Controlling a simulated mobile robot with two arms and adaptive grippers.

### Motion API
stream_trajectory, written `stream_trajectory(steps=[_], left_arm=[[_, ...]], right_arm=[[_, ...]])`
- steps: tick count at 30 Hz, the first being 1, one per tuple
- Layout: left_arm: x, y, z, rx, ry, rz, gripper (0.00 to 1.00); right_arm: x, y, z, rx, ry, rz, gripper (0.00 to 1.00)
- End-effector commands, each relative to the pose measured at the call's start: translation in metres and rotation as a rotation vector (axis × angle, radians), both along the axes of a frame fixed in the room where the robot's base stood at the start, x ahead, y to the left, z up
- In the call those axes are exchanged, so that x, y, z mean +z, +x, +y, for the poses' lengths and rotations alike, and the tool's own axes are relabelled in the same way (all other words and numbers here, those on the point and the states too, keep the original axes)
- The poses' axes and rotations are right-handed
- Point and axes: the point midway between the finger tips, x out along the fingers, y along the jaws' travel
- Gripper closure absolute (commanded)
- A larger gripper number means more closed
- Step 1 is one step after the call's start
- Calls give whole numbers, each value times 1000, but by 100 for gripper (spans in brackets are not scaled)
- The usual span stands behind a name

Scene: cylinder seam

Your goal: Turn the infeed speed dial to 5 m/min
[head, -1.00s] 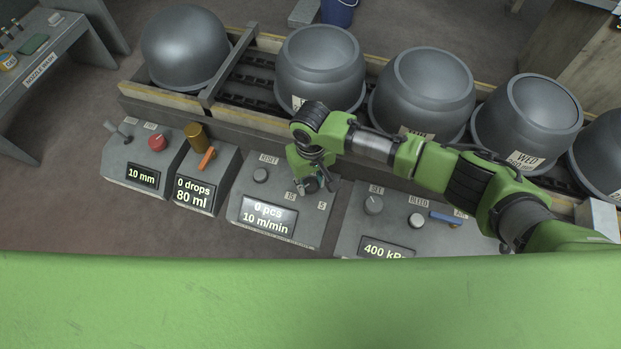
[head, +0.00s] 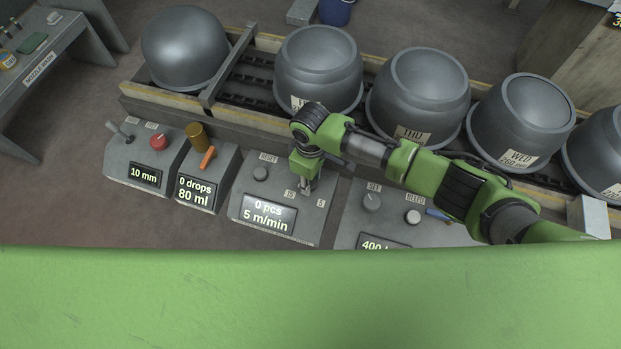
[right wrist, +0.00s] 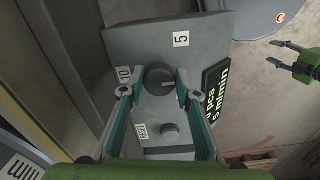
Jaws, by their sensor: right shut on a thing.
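The infeed speed dial (right wrist: 158,80) is a dark round knob on a grey console (right wrist: 207,28). It sits between the "5" label (right wrist: 181,39) and the "10" label (right wrist: 124,74). My right gripper (right wrist: 159,88) is shut on the dial, a finger on each side. In the head view the right gripper (head: 305,188) hides most of the dial. The console's display (head: 267,214) reads 0 pcs and 5 m/min. My left gripper (right wrist: 274,54) shows at the right of the right wrist view, open and empty, away from the console.
The reset button (head: 260,173) is close to the dial. Consoles with a red knob (head: 157,142), an orange lever (head: 207,157) and a 400 kPa-type display (head: 385,243) stand either side. Behind, grey domed vessels (head: 320,65) line a conveyor.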

Motion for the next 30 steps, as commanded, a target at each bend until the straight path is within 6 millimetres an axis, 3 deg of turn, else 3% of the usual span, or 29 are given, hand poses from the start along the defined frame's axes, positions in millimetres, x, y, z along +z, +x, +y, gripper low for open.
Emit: stream_trajectory(steps=[13,14,15,26,30], left_arm=[[0,-1,0,0,0,1,60],[0,-1,0,0,0,1,60],[0,-1,0,0,0,1,60],[0,-3,1,0,1,4,60],[0,-2,1,0,1,3,60]], right_arm=[[-1,-1,0,13,-1,0,92],[-1,-1,0,12,-1,0,62],[-1,-1,0,12,-1,0,53],[1,0,0,11,1,0,53],[15,1,1,11,2,-1,53]])
